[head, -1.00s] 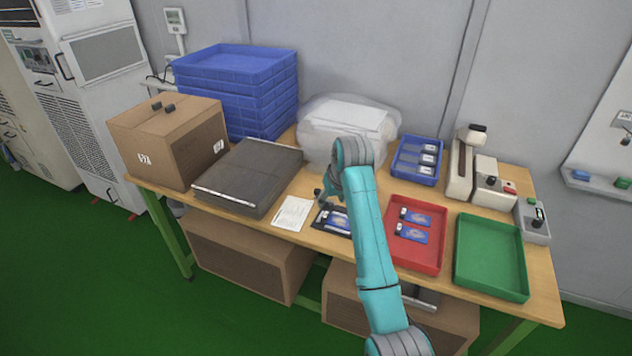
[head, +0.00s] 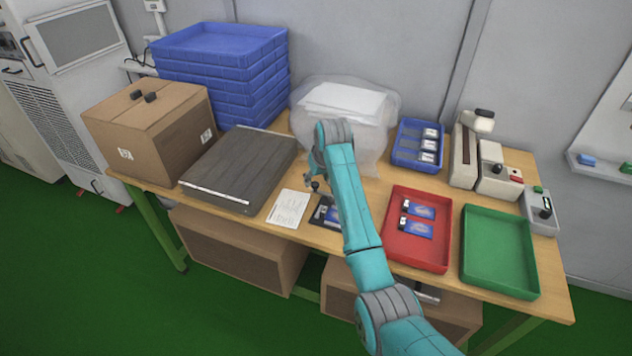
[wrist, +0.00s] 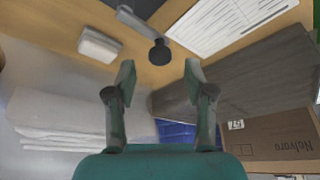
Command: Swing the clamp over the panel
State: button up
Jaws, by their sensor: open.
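The clamp shows in the wrist view as a grey bar (wrist: 140,24) ending in a round black knob (wrist: 160,52). My gripper (wrist: 159,72) is open and empty, its two fingers either side of the line to the knob. The knob appears just beyond the fingertips; I cannot tell if it touches them. In the head view the black fixture (head: 321,214) lies on the table between the paper sheet and the red tray. My arm covers much of the fixture, and the panel in it is mostly hidden.
A paper sheet (head: 289,208) and a dark grey case (head: 238,172) lie left of the fixture. A red tray (head: 418,256) with blue cards and an empty green tray (head: 500,252) are to the right. A plastic-wrapped stack (head: 345,102) stands behind.

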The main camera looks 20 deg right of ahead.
jog(key=shift+x, duration=1.4)
grip_shut()
